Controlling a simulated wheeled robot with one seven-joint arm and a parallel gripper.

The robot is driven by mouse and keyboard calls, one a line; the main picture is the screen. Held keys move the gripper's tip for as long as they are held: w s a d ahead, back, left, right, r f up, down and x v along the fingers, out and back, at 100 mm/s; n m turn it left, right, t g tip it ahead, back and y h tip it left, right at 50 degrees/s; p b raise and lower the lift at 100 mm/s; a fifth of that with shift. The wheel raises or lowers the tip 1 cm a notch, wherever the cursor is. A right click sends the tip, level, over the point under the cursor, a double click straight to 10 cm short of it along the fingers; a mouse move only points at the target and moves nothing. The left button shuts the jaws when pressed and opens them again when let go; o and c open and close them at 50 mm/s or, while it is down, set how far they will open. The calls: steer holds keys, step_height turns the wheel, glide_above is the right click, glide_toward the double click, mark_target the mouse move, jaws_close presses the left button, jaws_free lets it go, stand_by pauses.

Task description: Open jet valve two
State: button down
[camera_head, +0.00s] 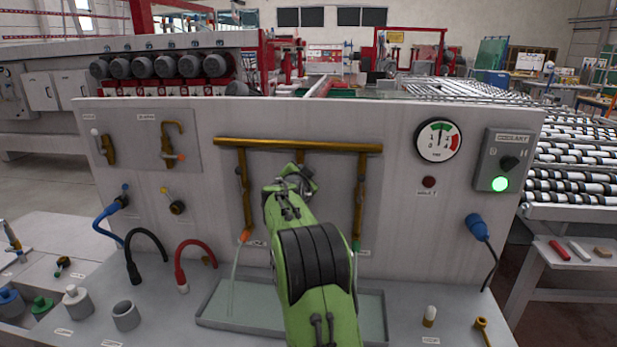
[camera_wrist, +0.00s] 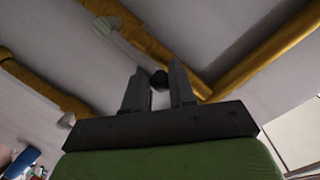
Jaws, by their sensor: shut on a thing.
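A brass manifold pipe (camera_head: 300,145) runs across the grey panel, with drop pipes at its left, middle and right. The left drop (camera_head: 245,190) ends in an orange nozzle (camera_head: 245,235) with a pale jet below it. The right drop (camera_head: 360,200) ends in a green nozzle (camera_head: 356,246). The lower middle drop is hidden by my green arm. My gripper (camera_head: 297,178) is at the middle drop. In the wrist view my gripper (camera_wrist: 159,88) is shut on a small dark knob (camera_wrist: 159,78), in front of brass pipes (camera_wrist: 150,45). I cannot tell the valve's position.
A tray (camera_head: 215,322) lies below the nozzles on the bench. Red and black hoses (camera_head: 193,250) stand at the left.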

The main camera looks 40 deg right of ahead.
steer(key=shift+w+a+n, duration=0.5)
steer(key=shift+n, duration=0.2)
steer(key=c, duration=1)
jaws_free()
steer(key=shift+w+a+f, duration=0.1)
steer(key=shift+w, duration=0.05)
steer(key=b+v, duration=0.3)
steer(key=v, duration=1.2)
steer(key=shift+s+a, duration=0.2)
steer(key=shift+a, duration=0.1)
